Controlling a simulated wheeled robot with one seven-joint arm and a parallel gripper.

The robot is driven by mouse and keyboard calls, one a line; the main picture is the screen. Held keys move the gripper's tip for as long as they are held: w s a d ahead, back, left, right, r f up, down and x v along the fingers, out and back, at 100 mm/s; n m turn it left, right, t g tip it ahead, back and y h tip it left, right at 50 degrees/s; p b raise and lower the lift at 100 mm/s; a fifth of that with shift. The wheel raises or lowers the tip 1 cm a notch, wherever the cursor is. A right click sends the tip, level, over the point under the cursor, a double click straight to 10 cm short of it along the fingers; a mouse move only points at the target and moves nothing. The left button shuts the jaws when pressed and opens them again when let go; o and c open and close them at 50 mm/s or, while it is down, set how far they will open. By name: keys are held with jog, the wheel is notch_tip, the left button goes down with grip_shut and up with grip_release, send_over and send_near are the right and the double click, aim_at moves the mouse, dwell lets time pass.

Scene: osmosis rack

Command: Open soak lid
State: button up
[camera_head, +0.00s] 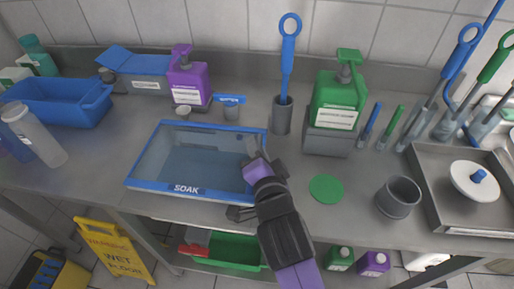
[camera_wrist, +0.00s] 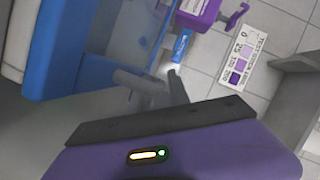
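The soak basin (camera_head: 128,183) is a wide, blue-rimmed box with the label SOAK (camera_head: 187,189) on its front edge. Its clear lid (camera_head: 190,152) lies flat over it and appears closed. In the wrist view the clear panel (camera_wrist: 122,45) and a blue edge (camera_wrist: 60,45) show at the left. My gripper (camera_head: 250,146) is over the right part of the lid, its grey fingers near the right rim. In the wrist view the two fingers (camera_wrist: 162,88) point toward the panel's edge. Their gap and any contact with the lid are unclear. My arm hides the basin's front right corner.
To the right are a green pump bottle (camera_head: 338,98), a green disc (camera_head: 326,188) and a grey cup (camera_head: 398,197).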

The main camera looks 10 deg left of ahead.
grip_shut()
dwell(1.2)
